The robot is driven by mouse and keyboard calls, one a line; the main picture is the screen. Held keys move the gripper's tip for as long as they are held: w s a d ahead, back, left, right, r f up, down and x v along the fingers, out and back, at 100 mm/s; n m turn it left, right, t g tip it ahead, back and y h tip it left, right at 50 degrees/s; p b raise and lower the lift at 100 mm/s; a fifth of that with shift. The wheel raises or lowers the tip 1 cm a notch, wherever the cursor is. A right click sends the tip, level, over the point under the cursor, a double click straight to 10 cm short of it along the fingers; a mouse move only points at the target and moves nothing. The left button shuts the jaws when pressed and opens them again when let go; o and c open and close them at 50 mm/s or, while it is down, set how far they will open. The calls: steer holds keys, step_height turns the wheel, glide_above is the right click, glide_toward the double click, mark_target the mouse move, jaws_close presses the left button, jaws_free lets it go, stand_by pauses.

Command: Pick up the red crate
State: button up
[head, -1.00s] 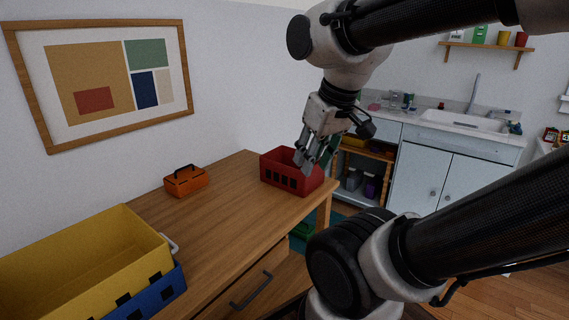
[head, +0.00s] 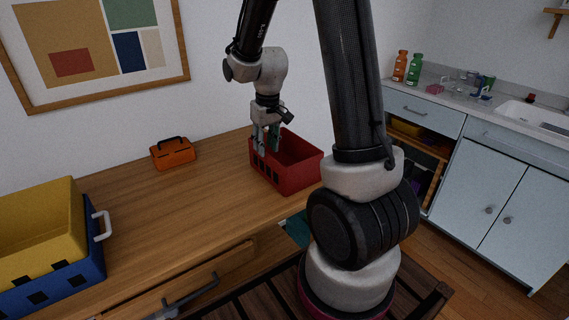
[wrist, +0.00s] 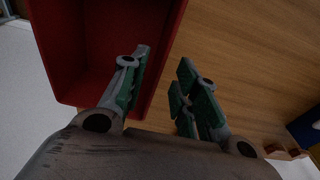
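The red crate (head: 302,176) stands upright on the wooden desk, near its right end. It is open-topped, with dark slots in its side. In the wrist view its inside (wrist: 90,45) fills the upper left. My gripper (head: 266,151) points down at the crate's left wall. In the wrist view my gripper (wrist: 163,65) has its green-padded fingers apart, one over the crate's inside and one over the desk outside, with the wall's edge between them. I cannot tell how far down the fingers reach beside the wall, or whether they touch it.
On the desk (head: 190,215) are an orange toolbox (head: 174,154) and, at left, a yellow bin (head: 40,230) in a blue crate (head: 62,285). The desk between them and the red crate is clear. A wall stands behind; a sink counter (head: 480,115) is at right.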

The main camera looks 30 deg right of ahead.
steer(key=f, duration=0.5)
steer(key=w+f, duration=0.1)
steer(key=f, duration=0.2)
steer(key=shift+f, duration=0.15)
jaws_close()
